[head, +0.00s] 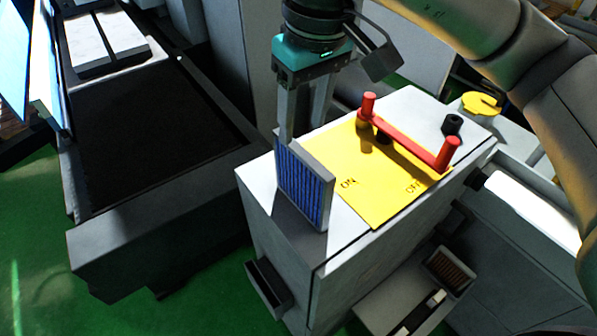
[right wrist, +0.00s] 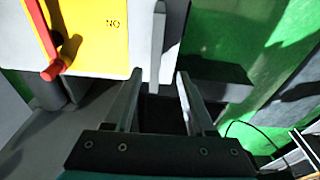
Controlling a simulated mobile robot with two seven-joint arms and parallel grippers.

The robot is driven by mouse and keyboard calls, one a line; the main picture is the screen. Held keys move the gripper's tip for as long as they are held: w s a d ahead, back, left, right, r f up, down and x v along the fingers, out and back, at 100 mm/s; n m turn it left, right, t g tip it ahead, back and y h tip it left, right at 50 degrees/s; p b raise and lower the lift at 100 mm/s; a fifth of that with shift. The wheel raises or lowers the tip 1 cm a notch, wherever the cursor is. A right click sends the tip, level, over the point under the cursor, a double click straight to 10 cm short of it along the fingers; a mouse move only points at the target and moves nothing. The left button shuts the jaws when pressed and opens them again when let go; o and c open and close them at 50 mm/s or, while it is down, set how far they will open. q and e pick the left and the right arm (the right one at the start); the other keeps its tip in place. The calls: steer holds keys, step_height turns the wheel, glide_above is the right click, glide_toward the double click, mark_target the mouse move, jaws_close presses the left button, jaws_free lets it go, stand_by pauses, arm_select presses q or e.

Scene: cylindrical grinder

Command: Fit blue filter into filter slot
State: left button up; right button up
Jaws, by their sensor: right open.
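The blue filter (head: 306,186), a thin pleated panel with a pale grey frame, stands upright on the front left of a light grey cabinet top. In the right wrist view the filter (right wrist: 157,45) shows edge-on, between the two finger lines, with a gap on each side. My right gripper (head: 303,135) is open, its fingers pointing down at the filter's upper edge. The fingertips are partly hidden by the filter. A narrow open-topped pocket (head: 268,287) on the cabinet's side looks like a filter slot; I cannot be sure. My left gripper is not in view.
The cabinet top carries a yellow ON/OFF plate (head: 385,205) with a red handle (head: 410,138) close right of the filter. A small black knob (head: 453,124) stands behind. A dark machine bed (head: 150,130) lies left. A tray with a brown insert (head: 452,268) sits lower right.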

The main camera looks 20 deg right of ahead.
mark_target(300, 155)
step_height(300, 155, down, 4)
steer(key=shift+w+a+f, duration=0.1)
steer(key=shift+w+f, duration=0.05)
steer(key=shift+f, duration=0.5)
steer(key=shift+w+a+f, duration=0.1)
steer(key=shift+w+f, duration=0.05)
steer(key=shift+f, duration=0.45)
steer(key=shift+w+f, duration=0.1)
steer(key=shift+f, duration=0.4)
steer(key=shift+d+f+p, duration=0.1)
steer(key=shift+f+p, duration=0.2)
steer(key=shift+f, duration=0.05)
steer(key=f, duration=0.3)
steer(key=shift+w+d+f+p, duration=0.15)
steer(key=shift+w+f+p, duration=0.15)
steer(key=shift+w, duration=0.1)
steer(key=shift+w+f, duration=0.1)
steer(key=shift+f, duration=0.2)
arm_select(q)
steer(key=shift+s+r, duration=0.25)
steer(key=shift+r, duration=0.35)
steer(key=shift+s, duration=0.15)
arm_select(e)
jaws_close()
